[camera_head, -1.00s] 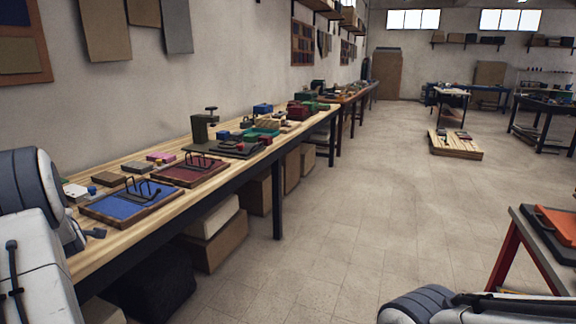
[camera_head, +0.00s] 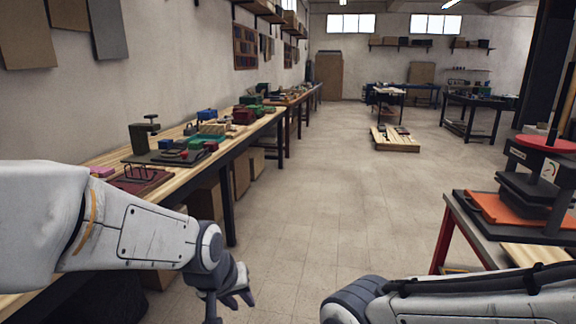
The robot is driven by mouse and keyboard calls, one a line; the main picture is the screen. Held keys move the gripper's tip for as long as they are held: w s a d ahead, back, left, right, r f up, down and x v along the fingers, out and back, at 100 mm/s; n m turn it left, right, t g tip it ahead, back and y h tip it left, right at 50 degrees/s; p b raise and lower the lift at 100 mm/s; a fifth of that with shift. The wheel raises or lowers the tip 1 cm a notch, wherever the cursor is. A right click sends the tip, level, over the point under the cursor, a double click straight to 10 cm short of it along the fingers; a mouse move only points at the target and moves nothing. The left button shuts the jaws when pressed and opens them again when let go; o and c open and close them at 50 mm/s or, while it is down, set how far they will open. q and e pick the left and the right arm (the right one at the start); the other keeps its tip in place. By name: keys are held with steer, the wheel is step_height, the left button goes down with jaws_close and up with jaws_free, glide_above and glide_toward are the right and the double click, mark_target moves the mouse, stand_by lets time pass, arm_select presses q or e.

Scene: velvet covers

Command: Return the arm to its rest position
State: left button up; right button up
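My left arm comes in from the left, over the near end of the long workbench (camera_head: 175,190). My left gripper (camera_head: 227,300) hangs at its end, pointing down beside the bench, above the floor. Its dark fingers look spread apart, with nothing seen between them; one runs to the bottom edge of the view. My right arm lies across the lower right corner, below the press stand. Its gripper is not in the picture.
On the right, a red-legged stand (camera_head: 440,240) carries a black press (camera_head: 535,190) with an orange pad (camera_head: 492,207), close to my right arm. A wooden pallet (camera_head: 395,142) lies farther off. The tiled floor (camera_head: 330,200) between is clear.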

arm_select(q)
steer(key=s+d+m+g+p, duration=0.1)
steer(key=s+d+m+g, duration=0.3)
steer(key=s, duration=0.6)
steer(key=s+d+m+g, duration=0.1)
steer(key=s+m, duration=0.5)
steer(key=s, duration=0.5)
step_height(320, 180, up, 17)
steer(key=p, duration=1.7)
steer(key=shift+w+n+y+p, duration=0.3)
steer(key=shift+n+p, duration=0.05)
steer(key=shift+n, duration=0.05)
steer(key=shift+a, duration=0.1)
